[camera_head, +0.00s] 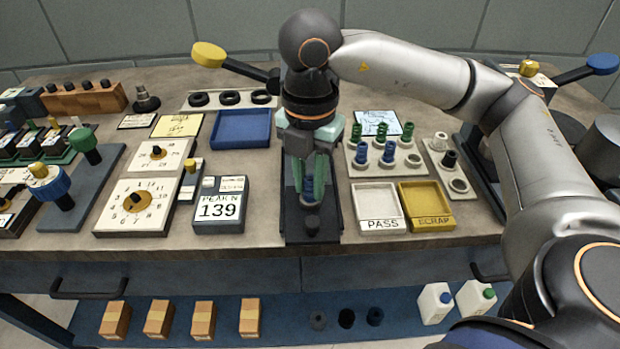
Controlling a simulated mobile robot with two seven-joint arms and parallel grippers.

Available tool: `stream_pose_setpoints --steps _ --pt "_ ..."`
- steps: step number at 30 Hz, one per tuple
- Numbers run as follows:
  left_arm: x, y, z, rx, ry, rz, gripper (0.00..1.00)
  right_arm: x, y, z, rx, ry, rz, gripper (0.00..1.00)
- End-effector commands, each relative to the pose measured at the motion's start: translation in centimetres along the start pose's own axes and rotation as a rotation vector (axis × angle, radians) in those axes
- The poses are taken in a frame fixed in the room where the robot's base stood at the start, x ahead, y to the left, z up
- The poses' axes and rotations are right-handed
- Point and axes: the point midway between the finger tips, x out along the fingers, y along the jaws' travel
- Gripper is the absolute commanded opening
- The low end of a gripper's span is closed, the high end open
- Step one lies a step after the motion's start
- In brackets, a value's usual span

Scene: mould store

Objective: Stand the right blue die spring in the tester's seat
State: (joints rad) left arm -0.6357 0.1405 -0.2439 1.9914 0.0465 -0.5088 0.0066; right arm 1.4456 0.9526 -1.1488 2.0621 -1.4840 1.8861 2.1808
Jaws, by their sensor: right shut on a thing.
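My right gripper (308,176) points down over the dark tester (327,229) in the middle of the bench, its two pale green fingers closed on a blue die spring (308,188). The spring is upright between the fingertips. The tester's seat is hidden behind the spring and fingers, so I cannot tell whether the spring touches it. Two other blue springs (361,153) (388,153) stand in the pale rack to the right. My left gripper is out of view.
Green springs (381,132) stand behind the blue ones. A white PASS tray (378,201) and yellow SCRAP tray (426,199) lie right of the tester. The PEAK N display (218,208) reads 139 at its left, with a blue tray (240,128) behind.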

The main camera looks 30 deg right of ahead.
Motion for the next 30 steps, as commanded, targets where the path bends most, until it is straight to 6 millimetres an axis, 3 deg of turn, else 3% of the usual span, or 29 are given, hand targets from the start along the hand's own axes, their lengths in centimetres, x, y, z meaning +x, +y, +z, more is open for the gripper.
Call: stream_pose_setpoints --steps 2,3,11,17,24,30 --pt "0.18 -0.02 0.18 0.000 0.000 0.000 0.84 0.34 -0.02 -0.02 0.000 0.001 -0.002 0.00" --pt "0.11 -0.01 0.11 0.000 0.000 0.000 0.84 0.24 -0.02 -0.01 0.000 0.001 -0.002 0.28" --pt "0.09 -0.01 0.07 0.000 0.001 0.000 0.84 0.26 -0.03 -0.01 0.000 0.002 -0.003 0.57" --pt "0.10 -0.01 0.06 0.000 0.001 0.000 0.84 0.28 -0.03 0.00 0.001 0.002 -0.004 0.59" --pt "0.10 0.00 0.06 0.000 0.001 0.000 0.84 0.30 -0.04 0.00 0.001 0.002 -0.004 0.84" --pt "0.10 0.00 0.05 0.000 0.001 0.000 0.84 0.30 -0.05 0.00 0.001 0.002 -0.005 0.84"
